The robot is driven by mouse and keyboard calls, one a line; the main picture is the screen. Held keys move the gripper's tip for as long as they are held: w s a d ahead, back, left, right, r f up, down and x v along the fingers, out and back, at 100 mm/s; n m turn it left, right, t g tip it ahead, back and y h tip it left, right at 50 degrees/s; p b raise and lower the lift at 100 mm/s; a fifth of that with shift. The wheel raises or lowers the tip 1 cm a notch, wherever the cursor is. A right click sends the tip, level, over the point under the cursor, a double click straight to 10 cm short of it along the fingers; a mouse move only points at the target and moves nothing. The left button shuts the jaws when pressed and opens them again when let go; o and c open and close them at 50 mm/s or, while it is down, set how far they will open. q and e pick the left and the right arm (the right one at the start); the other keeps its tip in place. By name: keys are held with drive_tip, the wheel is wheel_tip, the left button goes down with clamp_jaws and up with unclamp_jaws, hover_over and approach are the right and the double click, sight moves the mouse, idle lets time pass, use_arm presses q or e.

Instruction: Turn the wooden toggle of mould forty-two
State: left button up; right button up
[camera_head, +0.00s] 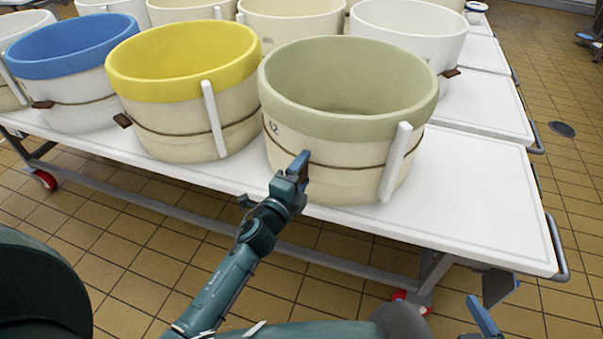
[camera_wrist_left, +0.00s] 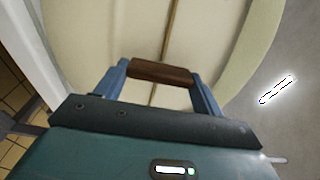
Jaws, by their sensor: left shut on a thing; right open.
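Mould forty-two (camera_head: 345,125) is a cream tub with a sage-green rim, marked 42, at the front right of the white table in the head view. A brown cord runs around it. Its wooden toggle (camera_wrist_left: 162,72) shows on the cord in the left wrist view, lying crosswise between the blue fingers of my left gripper (camera_wrist_left: 162,80). My left gripper is shut on the toggle at the tub's front wall, and in the head view this gripper (camera_head: 299,170) hides the toggle. My right gripper (camera_head: 497,302) is open and empty at the lower right, away from the tub.
A yellow-rimmed tub (camera_head: 185,95) stands close on the left, a blue-rimmed tub (camera_head: 75,75) beyond it. A white tub (camera_head: 412,35) and several others stand behind. The white table (camera_head: 480,215) is clear to the right, with a rail on its edge.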

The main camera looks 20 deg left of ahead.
idle(0.4)
use_arm(q)
drive_tip(key=o, duration=1)
drive_tip(key=s, duration=0.4)
drive_tip(key=s+a, duration=0.1)
drive_tip(key=s, duration=0.3)
drive_tip(key=s+a, duration=0.1)
drive_tip(key=s, duration=0.4)
drive_tip(key=shift+a, duration=0.15)
